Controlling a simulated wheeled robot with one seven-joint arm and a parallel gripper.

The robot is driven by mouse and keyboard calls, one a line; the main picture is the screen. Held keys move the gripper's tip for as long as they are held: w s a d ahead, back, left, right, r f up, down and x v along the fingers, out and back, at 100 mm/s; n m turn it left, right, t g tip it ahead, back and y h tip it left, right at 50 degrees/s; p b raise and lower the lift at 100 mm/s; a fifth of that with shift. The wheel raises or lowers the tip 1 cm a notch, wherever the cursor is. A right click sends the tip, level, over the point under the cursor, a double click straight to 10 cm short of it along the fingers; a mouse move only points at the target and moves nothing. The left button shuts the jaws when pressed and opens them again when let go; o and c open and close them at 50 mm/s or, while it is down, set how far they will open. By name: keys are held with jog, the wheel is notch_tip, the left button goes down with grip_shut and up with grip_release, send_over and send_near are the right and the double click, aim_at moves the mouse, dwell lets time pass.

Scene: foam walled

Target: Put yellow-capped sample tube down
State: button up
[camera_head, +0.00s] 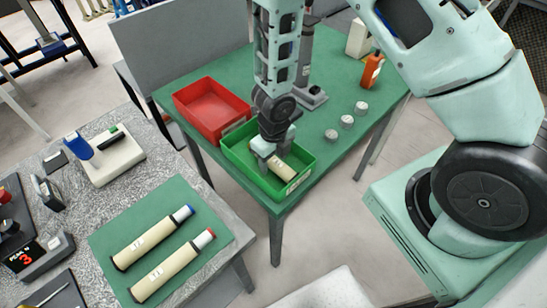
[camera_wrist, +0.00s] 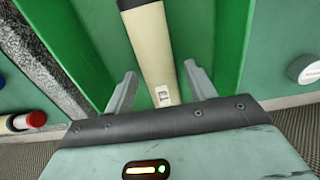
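A cream sample tube (camera_head: 285,172) with a white label lies in the green bin (camera_head: 239,164). In the wrist view the tube (camera_wrist: 153,45) runs away from my gripper, with a dark band at its far end. Its cap does not show in either view, so I cannot see the cap's colour. My gripper (camera_head: 271,158) is down inside the green bin at the tube. In the wrist view my gripper (camera_wrist: 161,70) has its fingers apart, one on each side of the tube, with gaps showing.
A red bin (camera_head: 211,104) stands beside the green one on the green table. Several white round caps (camera_head: 346,121) and an orange bottle (camera_head: 372,71) are to the right. Blue-capped (camera_head: 153,236) and red-capped (camera_head: 172,266) tubes lie on a mat on the grey bench.

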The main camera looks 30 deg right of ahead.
notch_tip(320, 180, up, 12)
jog(key=p, duration=0.7)
notch_tip(320, 180, up, 9)
jog(key=m+h, duration=0.1)
jog(key=m, duration=0.8)
send_over(274, 159)
jog(key=s+a, duration=0.2)
jog(key=s+a+r+m, duration=0.2)
jog(key=s+r+m, duration=0.4)
jog(key=m, duration=0.5)
jog(key=s+a+r+m+y, duration=0.1)
jog(key=s+a+r+m, duration=0.2)
jog(key=s+r+m, duration=0.4)
jog(key=s+m, duration=0.2)
jog(key=m, duration=0.3)
jog(key=shift+s+r+y, duration=0.3)
jog(key=shift+a, duration=0.1)
notch_tip(274, 159, down, 11)
jog(key=b, duration=1.1)
jog(key=shift+f, duration=0.1)
